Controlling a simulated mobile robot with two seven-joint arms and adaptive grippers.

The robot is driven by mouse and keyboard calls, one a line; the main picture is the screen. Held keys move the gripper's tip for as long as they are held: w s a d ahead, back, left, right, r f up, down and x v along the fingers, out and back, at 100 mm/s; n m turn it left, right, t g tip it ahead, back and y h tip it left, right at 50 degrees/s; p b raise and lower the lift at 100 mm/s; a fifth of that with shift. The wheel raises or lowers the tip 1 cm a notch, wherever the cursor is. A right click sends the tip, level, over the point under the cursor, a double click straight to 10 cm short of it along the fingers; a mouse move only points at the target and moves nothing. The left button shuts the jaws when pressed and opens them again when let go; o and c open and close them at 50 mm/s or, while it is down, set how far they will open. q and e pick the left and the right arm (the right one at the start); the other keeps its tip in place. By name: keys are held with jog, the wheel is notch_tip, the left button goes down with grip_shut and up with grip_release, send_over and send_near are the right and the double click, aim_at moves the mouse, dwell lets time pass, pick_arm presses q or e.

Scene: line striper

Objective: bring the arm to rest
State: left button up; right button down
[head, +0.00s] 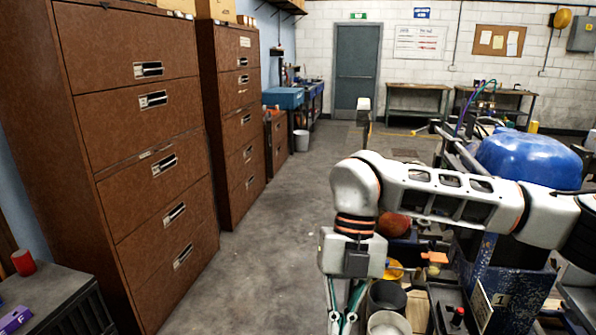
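My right arm comes in from the right edge, runs across the picture at mid-height and bends down at a white wrist joint. My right gripper (344,318) hangs below it, pointing down, at the bottom edge. Its green-and-black finger linkages show, but the fingertips are cut off, so I cannot tell whether it is open or shut. I see nothing held in the visible part. My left gripper is not in view. A machine with a blue domed tank (528,157), probably the line striper, stands behind my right arm, which partly hides it.
Dark buckets (386,299) and small parts sit close right of my gripper. Tall brown filing cabinets (140,120) line the left side. A grey cabinet (45,290) with a red cup (23,263) stands at lower left. The concrete floor (270,265) between is clear, toward a grey-green door (357,68).

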jog(key=s+a+n+g+y, duration=0.35)
jog(key=s+a+y, duration=0.45)
jog(key=a, duration=0.6)
jog(key=a+r+m+g+y, duration=0.1)
jog(key=a+r+m+y, duration=0.2)
jog(key=a+r+y, duration=0.4)
jog(key=w+d+f+m+t+y, duration=0.3)
jog(key=w+d+m+t+y, duration=0.3)
jog(key=w+m+t, duration=0.8)
jog(key=w+d+f+m+t+h, duration=0.2)
jog(key=d+f+m+t+h, duration=0.8)
jog(key=f+m+t, duration=0.2)
jog(key=s+d+f+m+g+h, duration=0.2)
jog(key=s+d+f, duration=0.3)
jog(key=f, duration=0.4)
jog(key=s+d+f+m+g+h, duration=0.2)
jog(key=s+d+f+h, duration=0.2)
jog(key=f, duration=0.5)
jog(key=s+d+f+m+g+h, duration=0.2)
jog(key=s+d+f+h, duration=0.2)
jog(key=s+d+f, duration=0.2)
jog(key=shift+s+d+f, duration=0.15)
jog(key=shift+d+f, duration=0.45)
jog(key=shift+f, duration=0.4)
jog(key=shift+s+d+f, duration=0.1)
jog(key=shift+d+f, duration=0.5)
jog(key=shift+f, duration=0.35)
